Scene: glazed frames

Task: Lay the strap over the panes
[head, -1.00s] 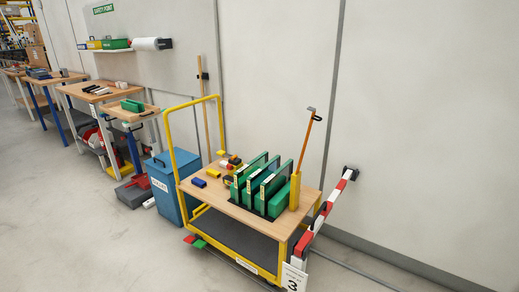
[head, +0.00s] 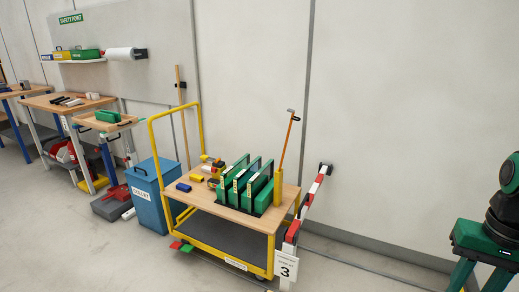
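Several upright green-framed panes (head: 239,184) stand in a dark rack on the wooden top (head: 232,216) of a yellow trolley. Their frames lean slightly in the picture and stand close together. An orange rod (head: 286,145) with a hooked grey top rises from a yellow holder (head: 279,187) just right of the panes. Small yellow and dark items (head: 212,168) lie behind and left of the panes; I cannot tell whether one is the strap. No strap shows across the panes. My gripper is not in view.
A blue bin (head: 150,195) stands left of the trolley, with workbenches (head: 72,102) beyond. A red-and-white barrier (head: 305,208) and a sign numbered 3 (head: 286,268) are at its right. A dark green and black device (head: 487,235) on legs is at the right edge. Floor in front is clear.

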